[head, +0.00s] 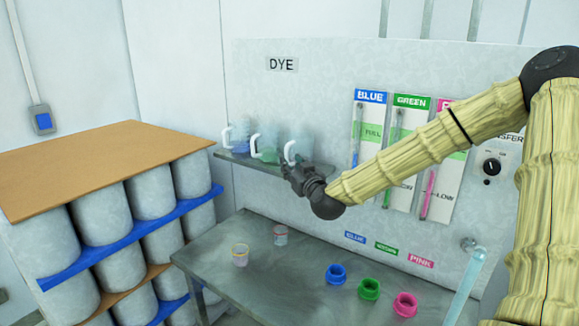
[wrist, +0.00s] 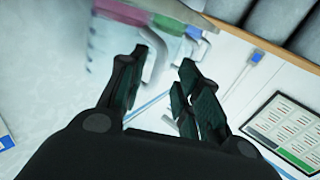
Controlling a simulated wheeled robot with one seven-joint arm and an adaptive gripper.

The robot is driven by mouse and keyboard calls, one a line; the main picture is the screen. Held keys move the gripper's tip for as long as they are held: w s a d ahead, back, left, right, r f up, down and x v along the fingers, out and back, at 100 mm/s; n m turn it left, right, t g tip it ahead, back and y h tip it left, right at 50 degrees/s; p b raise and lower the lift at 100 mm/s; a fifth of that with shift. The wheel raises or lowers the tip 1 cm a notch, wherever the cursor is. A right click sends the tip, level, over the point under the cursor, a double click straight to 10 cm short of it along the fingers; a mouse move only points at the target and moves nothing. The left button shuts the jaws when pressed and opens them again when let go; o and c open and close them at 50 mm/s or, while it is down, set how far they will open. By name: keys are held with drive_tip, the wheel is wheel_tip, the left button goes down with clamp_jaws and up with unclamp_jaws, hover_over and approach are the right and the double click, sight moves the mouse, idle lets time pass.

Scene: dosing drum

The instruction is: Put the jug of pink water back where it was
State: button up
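The rightmost jug (head: 301,146) stands upright on the small wall shelf (head: 234,160), its white handle towards the left. Its pink shows in the wrist view (wrist: 122,14) at the top; the gripper hides its lower part in the head view. My gripper (head: 287,170) is just below and in front of this jug, by the shelf's right end. In the wrist view its fingers (wrist: 163,75) are spread apart with nothing clamped between them. A grey jug handle (wrist: 158,58) shows just beyond the fingertips; I cannot tell whether a finger touches it.
A green jug (head: 267,146) and a blue jug (head: 239,134) stand close beside it on the shelf. A drum rack (head: 100,165) stands left.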

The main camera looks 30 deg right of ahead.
drive_tip(key=s+a+b, duration=0.1)
drive_tip(key=s, duration=0.6)
drive_tip(key=shift+a+b, duration=0.2)
drive_tip(key=shift+b, duration=0.2)
